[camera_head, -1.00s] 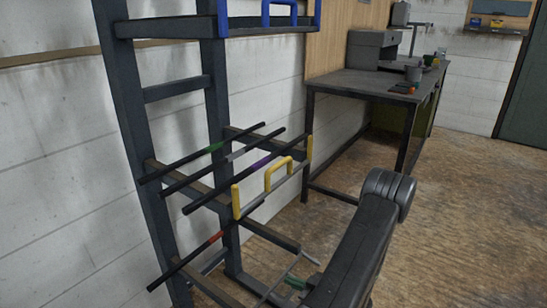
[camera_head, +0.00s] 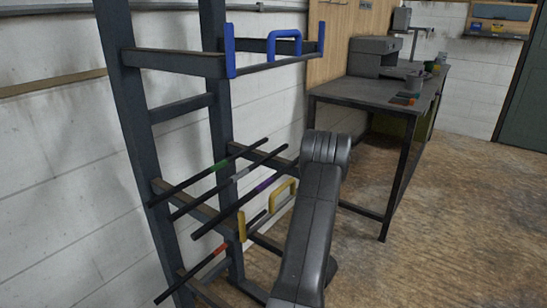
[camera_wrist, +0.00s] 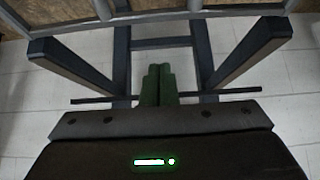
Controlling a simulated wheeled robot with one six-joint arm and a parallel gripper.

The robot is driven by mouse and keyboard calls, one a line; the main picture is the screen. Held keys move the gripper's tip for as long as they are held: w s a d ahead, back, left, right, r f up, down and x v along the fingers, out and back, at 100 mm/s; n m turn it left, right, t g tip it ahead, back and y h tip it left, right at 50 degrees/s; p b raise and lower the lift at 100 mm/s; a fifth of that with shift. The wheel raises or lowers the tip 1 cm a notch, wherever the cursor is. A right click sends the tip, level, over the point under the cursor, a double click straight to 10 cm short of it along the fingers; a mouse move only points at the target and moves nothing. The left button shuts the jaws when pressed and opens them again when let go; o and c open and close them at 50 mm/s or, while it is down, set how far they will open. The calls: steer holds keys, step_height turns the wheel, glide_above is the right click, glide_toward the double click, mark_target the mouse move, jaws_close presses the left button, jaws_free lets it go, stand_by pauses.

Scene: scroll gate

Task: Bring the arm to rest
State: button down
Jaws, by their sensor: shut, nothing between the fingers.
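My arm (camera_head: 315,225) rises in the front of the head view, before the right part of the rack. My gripper is hidden in that view. In the wrist view my gripper (camera_wrist: 158,85) shows two green fingers pressed together with nothing between them. A thin dark rod (camera_wrist: 95,100) runs across behind the fingers; I cannot tell how far off it is. The dark rack (camera_wrist: 120,60) also shows there, with bars on both sides of the gripper.
The rack (camera_head: 135,130) carries a blue gate (camera_head: 285,35) above and a yellow gate (camera_head: 283,190) below. Several dark rods with green, grey, purple and red bands (camera_head: 222,165) lie on it. A workbench (camera_head: 375,92) stands right. Floor (camera_head: 450,210) at the right is clear.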

steer(key=shift+w+a+g+h+p, duration=0.4)
steer(key=shift+a+g+h, duration=0.2)
steer(key=shift+h, duration=0.1)
